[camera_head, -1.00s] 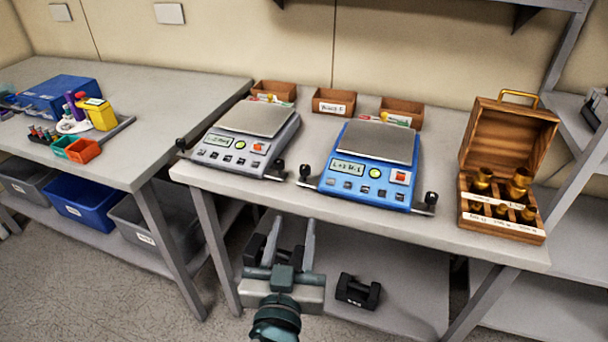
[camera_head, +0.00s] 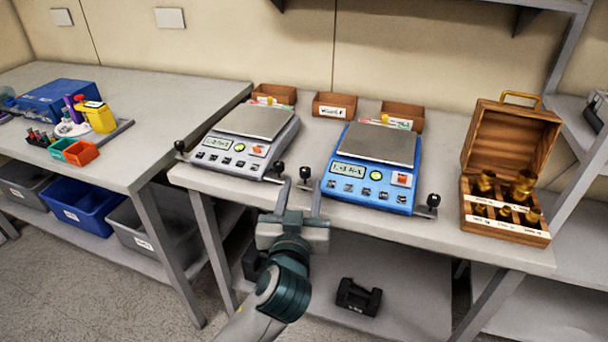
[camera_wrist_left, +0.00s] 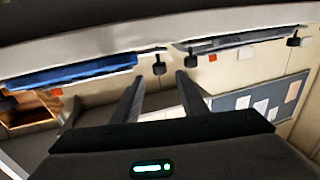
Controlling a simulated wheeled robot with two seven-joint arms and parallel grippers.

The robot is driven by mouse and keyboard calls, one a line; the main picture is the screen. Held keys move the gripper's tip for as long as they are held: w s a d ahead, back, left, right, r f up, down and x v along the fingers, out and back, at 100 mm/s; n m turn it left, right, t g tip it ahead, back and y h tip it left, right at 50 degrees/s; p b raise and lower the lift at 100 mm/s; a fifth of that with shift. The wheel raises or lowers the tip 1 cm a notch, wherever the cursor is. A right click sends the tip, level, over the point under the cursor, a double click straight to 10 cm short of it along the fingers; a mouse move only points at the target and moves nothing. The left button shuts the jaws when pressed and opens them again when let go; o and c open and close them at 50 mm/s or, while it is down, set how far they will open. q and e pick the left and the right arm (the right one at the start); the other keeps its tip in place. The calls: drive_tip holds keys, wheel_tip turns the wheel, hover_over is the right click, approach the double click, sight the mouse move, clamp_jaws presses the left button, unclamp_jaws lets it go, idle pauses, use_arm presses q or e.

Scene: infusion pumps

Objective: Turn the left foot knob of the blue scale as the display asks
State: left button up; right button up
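The blue scale (camera_head: 370,165) stands on the bench with a steel pan and a small display (camera_head: 347,170); its characters seem to begin with "L", but I cannot read them surely. Its left foot knob (camera_head: 305,172) is black, at the front left corner; it also shows in the left wrist view (camera_wrist_left: 159,65). Its right foot knob (camera_head: 432,201) is at the other side. My left gripper (camera_head: 300,192) is open and empty, its fingertips at the bench's front edge, just short of the left knob and apart from it. My right gripper is not in view.
A grey scale (camera_head: 245,140) stands close on the left; its right knob (camera_head: 278,167) is near the blue scale's left knob. A wooden weight box (camera_head: 505,228) is open on the right. Small brown bins (camera_head: 333,105) stand behind.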

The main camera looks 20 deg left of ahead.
sight(304, 174)
use_arm(q)
drive_tip(key=shift+w+a, duration=0.25)
drive_tip(key=shift+w, duration=0.95)
drive_tip(key=shift+w+a, duration=0.2)
drive_tip(key=shift+w, duration=1)
clamp_jaws()
